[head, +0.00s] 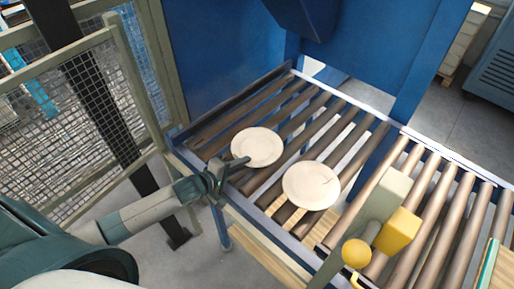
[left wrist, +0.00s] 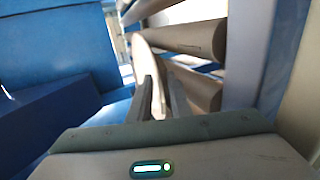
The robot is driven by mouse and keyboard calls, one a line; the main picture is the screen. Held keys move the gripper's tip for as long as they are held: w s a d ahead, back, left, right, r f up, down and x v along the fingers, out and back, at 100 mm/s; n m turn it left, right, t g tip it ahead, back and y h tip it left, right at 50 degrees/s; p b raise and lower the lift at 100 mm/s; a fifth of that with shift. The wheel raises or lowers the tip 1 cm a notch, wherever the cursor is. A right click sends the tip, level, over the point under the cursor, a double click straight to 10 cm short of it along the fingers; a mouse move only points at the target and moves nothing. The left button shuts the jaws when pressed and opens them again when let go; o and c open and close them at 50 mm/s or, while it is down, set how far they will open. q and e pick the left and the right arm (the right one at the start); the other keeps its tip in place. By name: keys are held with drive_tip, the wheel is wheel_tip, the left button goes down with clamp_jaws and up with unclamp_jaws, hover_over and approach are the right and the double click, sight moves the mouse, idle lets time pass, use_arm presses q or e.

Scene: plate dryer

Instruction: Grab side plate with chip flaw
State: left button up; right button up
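Two pale round plates lie flat on the rollers. The left plate (head: 257,145) is nearest my left gripper; no chip can be made out on the part that shows. The right plate (head: 311,186) has a small dark mark near its right rim, too small to tell as a chip or a crack. My left gripper (head: 242,161) reaches the near-left rim of the left plate. In the left wrist view its two fingers (left wrist: 160,92) stand apart, with the plate's pale edge (left wrist: 148,65) showing between them; contact cannot be made out. My right gripper is out of view.
The roller conveyor (head: 290,128) has a metal side rail along its near edge. A post with a grey box and yellow parts (head: 400,231) stands close right of the right plate. Blue machine walls (head: 225,55) rise behind; a mesh fence (head: 70,125) is at left.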

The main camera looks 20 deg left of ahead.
use_arm(q)
drive_tip(key=shift+c, duration=0.4)
clamp_jaws()
drive_tip(key=shift+r, duration=0.5)
wheel_tip(320, 180, up, 3)
drive_tip(key=shift+s+a+r+b, duration=0.1)
drive_tip(key=shift+s+b, duration=0.05)
drive_tip(key=shift+b, duration=0.6)
drive_tip(key=s+a+r+b, duration=0.2)
drive_tip(key=s+a+r, duration=0.5)
drive_tip(key=s, duration=0.1)
drive_tip(key=shift+s, duration=0.4)
